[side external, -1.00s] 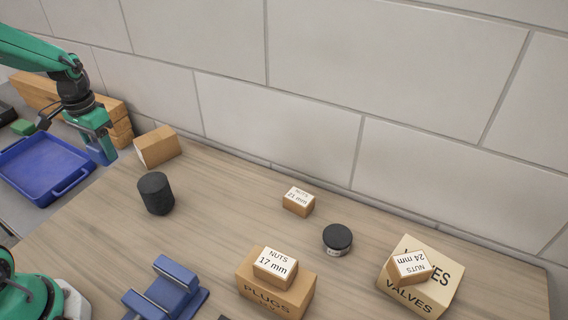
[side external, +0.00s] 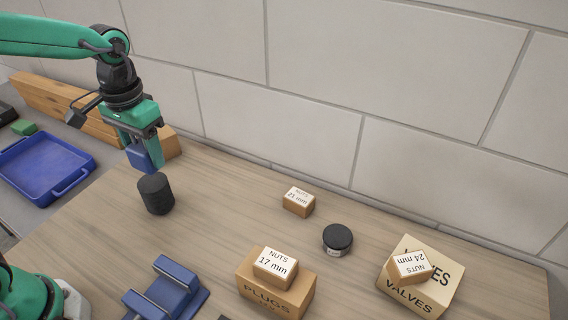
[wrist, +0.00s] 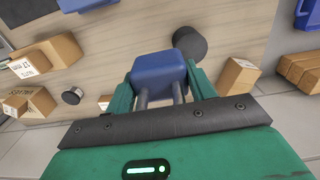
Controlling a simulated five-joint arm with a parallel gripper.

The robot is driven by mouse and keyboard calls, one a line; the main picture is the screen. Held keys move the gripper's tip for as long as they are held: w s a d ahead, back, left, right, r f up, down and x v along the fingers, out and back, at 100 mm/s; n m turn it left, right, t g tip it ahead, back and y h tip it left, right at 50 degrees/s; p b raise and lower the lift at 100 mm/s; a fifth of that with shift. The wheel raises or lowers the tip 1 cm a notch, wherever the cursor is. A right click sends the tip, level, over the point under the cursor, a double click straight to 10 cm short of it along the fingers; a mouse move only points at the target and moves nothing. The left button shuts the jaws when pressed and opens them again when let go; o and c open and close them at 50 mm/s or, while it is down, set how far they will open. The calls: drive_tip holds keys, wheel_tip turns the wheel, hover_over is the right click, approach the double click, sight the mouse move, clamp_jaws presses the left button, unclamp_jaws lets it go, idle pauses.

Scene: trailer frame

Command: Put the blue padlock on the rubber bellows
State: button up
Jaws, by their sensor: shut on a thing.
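My gripper (side external: 146,152) is shut on the blue padlock (side external: 138,157) and holds it in the air just above and slightly left of the rubber bellows. In the wrist view the padlock (wrist: 158,72) sits between the green fingers, its shackle toward the palm. The rubber bellows (side external: 156,195) is a black ribbed cylinder standing upright on the wooden bench. It also shows in the wrist view (wrist: 189,42), just beyond the padlock and partly hidden by it. I see a gap between padlock and bellows in the side view.
A plain carton (side external: 172,143) stands behind my gripper. A blue tray (side external: 40,168) lies at the left. A blue bracket (side external: 170,288), a PLUGS box (side external: 290,300), a small nuts box (side external: 298,202) and a black-lidded jar (side external: 337,238) stand to the front and right.

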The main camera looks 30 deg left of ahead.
drive_tip(key=d, duration=0.1)
drive_tip(key=s+d+r, duration=0.1)
drive_tip(key=s+d, duration=0.1)
drive_tip(key=d, duration=0.1)
drive_tip(key=shift+s+r, duration=0.2)
drive_tip(key=shift+r, duration=0.2)
hover_over(152, 180)
wheel_tip(152, 180, down, 7)
drive_tip(key=shift+a, duration=0.1)
drive_tip(key=shift+f, duration=0.1)
drive_tip(key=shift+f, duration=1.95)
drive_tip(key=shift+f, duration=0.1)
drive_tip(key=o, duration=1.3)
